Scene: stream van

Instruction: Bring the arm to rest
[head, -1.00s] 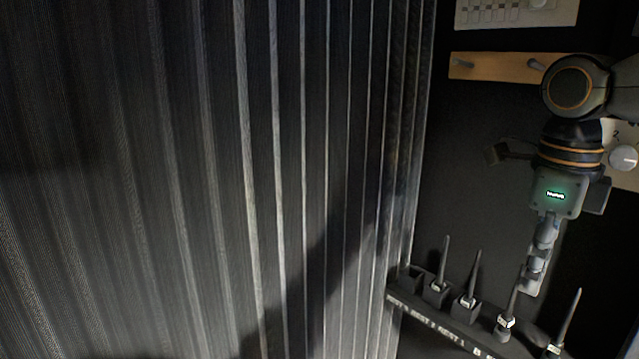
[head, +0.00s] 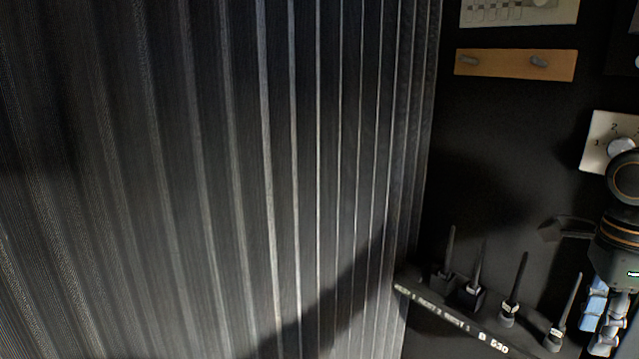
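My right gripper (head: 603,330) is at the right edge of the head view, pointing down, beside the rightmost radio on the shelf. Its fingers are small and partly cut by the frame edge, so I cannot tell whether they are open or shut. Nothing clearly shows between them. My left gripper is not in view.
A labelled rack (head: 452,322) at lower right holds several upright radios with antennas (head: 514,290). A wooden peg board (head: 515,65) and a panel with a dial (head: 610,140) are on the dark wall.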

